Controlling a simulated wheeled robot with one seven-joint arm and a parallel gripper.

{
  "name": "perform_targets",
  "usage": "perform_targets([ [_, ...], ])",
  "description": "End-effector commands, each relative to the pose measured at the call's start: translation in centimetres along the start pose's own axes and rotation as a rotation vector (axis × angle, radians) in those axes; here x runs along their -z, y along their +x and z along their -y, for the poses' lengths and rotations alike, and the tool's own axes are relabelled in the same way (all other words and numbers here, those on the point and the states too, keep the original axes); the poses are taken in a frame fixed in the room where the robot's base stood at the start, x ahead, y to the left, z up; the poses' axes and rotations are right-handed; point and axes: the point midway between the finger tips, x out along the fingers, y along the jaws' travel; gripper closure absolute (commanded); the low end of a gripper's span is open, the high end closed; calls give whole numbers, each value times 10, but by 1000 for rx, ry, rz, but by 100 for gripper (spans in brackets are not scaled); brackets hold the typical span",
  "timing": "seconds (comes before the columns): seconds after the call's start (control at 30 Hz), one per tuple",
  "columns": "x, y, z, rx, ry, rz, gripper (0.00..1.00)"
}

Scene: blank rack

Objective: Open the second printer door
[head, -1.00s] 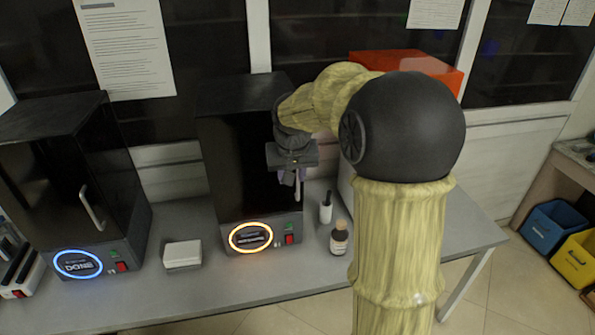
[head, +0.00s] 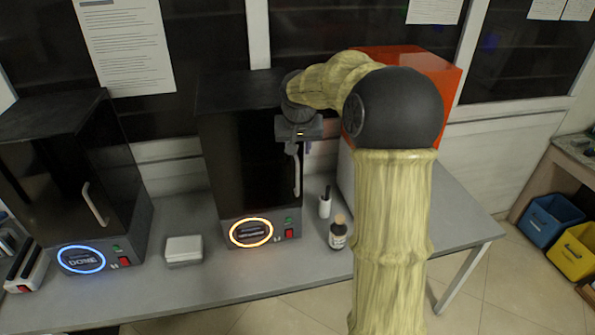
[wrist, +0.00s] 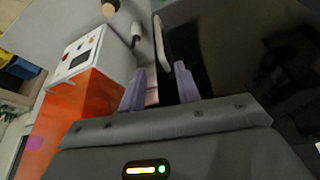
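The second printer (head: 235,165) is the black box in the middle of the table, with an orange-lit ring on its front base. Its dark door looks closed, with a pale vertical handle (head: 298,175) near the right edge. My gripper (head: 295,150) is in front of the handle's upper part. In the wrist view, the lilac fingers of my gripper (wrist: 160,80) are spread apart. The handle (wrist: 162,42) stands just past the fingertips, roughly in line with the gap. Whether a finger touches it I cannot tell.
Another printer (head: 60,180) with a blue ring stands at left. A white box (head: 183,250) lies between the printers. A small white bottle (head: 325,205) and a dark bottle (head: 338,235) stand right of the second printer. An orange-and-white machine (head: 440,85) is behind my arm.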

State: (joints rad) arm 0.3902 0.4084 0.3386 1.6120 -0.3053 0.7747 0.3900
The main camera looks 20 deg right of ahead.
Motion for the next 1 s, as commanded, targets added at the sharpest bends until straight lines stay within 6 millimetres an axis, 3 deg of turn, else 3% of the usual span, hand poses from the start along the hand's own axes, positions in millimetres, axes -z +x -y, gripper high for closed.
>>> perform_targets([
  [0.6,-1,108,0,0,-2,5,67],
  [0.8,0,132,0,-1,0,2,67],
  [1.0,0,138,0,-1,-1,0,67],
])
